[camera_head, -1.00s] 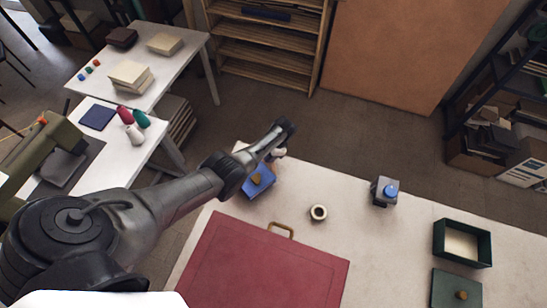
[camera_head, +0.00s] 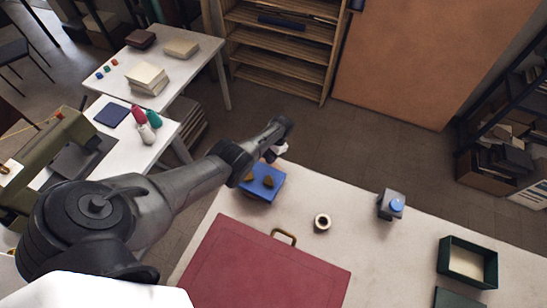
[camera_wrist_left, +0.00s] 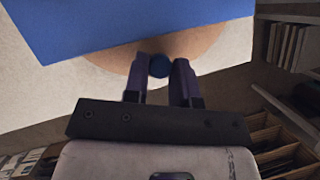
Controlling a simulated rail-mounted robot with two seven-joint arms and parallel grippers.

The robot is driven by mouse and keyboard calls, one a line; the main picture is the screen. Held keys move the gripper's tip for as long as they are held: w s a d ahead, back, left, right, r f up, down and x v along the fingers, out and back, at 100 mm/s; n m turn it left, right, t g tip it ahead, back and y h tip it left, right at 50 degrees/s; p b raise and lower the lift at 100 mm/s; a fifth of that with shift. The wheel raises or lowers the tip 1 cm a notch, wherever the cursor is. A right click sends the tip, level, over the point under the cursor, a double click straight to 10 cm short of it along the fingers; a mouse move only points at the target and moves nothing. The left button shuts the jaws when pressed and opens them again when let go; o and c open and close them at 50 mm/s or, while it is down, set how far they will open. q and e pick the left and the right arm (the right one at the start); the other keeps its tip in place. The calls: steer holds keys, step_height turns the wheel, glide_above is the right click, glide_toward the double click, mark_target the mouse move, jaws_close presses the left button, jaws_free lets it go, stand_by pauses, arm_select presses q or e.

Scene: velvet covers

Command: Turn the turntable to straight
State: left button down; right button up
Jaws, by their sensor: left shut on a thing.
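The turntable shows as a blue square board (camera_head: 263,193) with tan pieces on it, at the far left corner of the pale table. In the left wrist view the blue board (camera_wrist_left: 120,22) lies over a tan round disc (camera_wrist_left: 205,43), and its near edge slants in the picture. My left gripper (camera_head: 275,150) is at the far side of the board. Its two fingers are shut on a small dark blue knob (camera_wrist_left: 159,66) at the disc's rim. The arm and hand hide part of the board's far edge in the head view. My right gripper is not in view.
A dark red panel with a brass handle (camera_head: 270,265) lies nearer on the pale table. A round ring (camera_head: 322,222), a grey box with a blue button (camera_head: 391,205) and a green open box (camera_head: 468,263) stand to the right. Clear tabletop lies between them.

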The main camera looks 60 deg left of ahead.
arm_select(q)
steer(key=shift+s+a+n, duration=0.2)
steer(key=shift+a+n, duration=0.05)
steer(key=shift+n, duration=0.05)
stand_by(0.5)
steer(key=c, duration=1.2)
jaws_free()
steer(key=shift+w+r, duration=0.2)
steer(key=shift+r, duration=0.25)
steer(key=p+v, duration=0.1)
steer(key=v, duration=1.2)
steer(key=shift+a+p, duration=0.25)
steer(key=shift+p, duration=0.15)
steer(key=shift+f, duration=0.1)
